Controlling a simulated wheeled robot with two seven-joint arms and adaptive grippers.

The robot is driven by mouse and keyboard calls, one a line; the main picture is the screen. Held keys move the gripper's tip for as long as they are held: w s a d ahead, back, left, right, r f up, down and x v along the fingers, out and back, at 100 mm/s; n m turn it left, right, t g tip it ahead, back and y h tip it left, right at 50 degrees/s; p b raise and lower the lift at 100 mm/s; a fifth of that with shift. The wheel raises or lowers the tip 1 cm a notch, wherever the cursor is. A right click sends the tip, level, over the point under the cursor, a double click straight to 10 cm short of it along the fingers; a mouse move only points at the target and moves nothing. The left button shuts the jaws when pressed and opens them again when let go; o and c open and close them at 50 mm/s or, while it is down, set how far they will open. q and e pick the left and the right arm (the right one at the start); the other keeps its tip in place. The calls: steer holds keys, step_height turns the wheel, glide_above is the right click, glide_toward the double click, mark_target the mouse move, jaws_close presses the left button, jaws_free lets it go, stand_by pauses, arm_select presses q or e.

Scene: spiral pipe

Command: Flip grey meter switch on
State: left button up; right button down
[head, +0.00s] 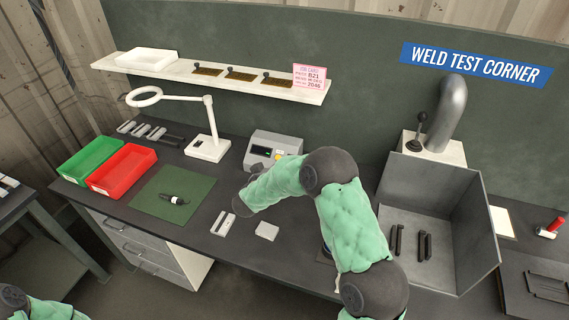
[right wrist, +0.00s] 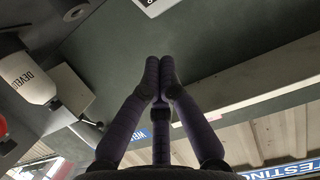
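The grey meter (head: 275,147) stands on the dark bench against the back wall. It has a dark display and a yellow round knob on its front. My right arm crosses in front of the meter and covers its lower right part. I cannot make out the switch. My right gripper shows in the right wrist view (right wrist: 158,75), with its dark fingers meeting at the tips and nothing visible between them. In the head view its fingers are not clear. My left gripper is not seen; only a bit of my left arm shows at the bottom left.
A white magnifier lamp (head: 208,148) stands left of the meter. Green (head: 91,158) and red (head: 122,170) bins and a green mat (head: 172,192) lie further left. A grey metal booth (head: 440,215) is at right. In the right wrist view a white bottle (right wrist: 28,78) is at left.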

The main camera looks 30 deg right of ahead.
steer(key=b+x, duration=0.1)
steer(key=x, duration=0.3)
steer(key=f+b+x, duration=0.1)
steer(key=x, duration=0.3)
steer(key=f+x, duration=0.1)
steer(key=x, duration=0.3)
steer(key=shift+s+a+b, duration=0.2)
steer(key=shift+s+b, duration=0.05)
steer(key=shift+b, duration=0.15)
steer(key=shift+w+d+f, duration=0.2)
steer(key=shift+d+f, duration=0.05)
steer(key=shift+f, duration=0.25)
